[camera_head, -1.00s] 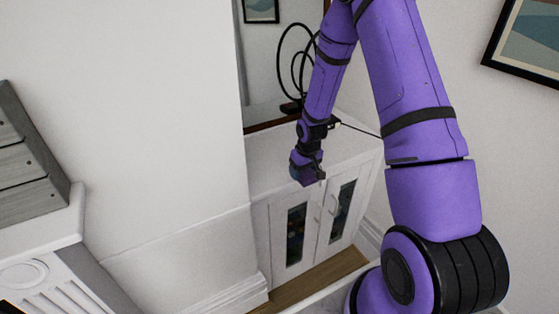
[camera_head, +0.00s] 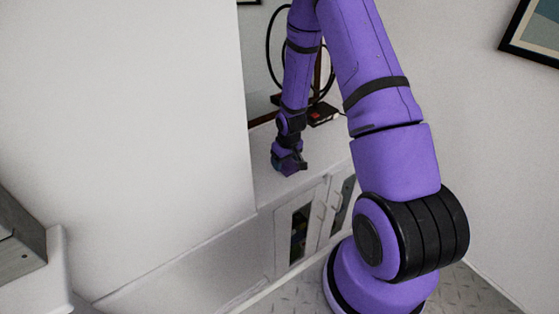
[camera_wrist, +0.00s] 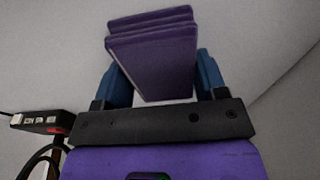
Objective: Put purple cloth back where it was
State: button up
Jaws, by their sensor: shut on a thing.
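The purple cloth (camera_wrist: 155,60) is a folded, layered block in the wrist view. It sits between the two blue fingers of my gripper (camera_wrist: 160,78), which is shut on it. In the head view my gripper (camera_head: 288,168) points down at the white cabinet's top (camera_head: 263,160), near the wall corner on its left. The cloth is hard to tell from my purple wrist in that view. I cannot tell whether it touches the cabinet top.
A black box with a red light (camera_head: 322,113) and looped black cables stand at the back of the cabinet top; the box also shows in the wrist view (camera_wrist: 42,122). A white wall (camera_head: 120,120) closes in on the left. The cabinet top right of my gripper looks bare.

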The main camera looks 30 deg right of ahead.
jog(key=shift+f, duration=0.35)
jog(key=shift+f, duration=0.1)
jog(key=o, duration=0.9)
jog(key=shift+c, duration=0.2)
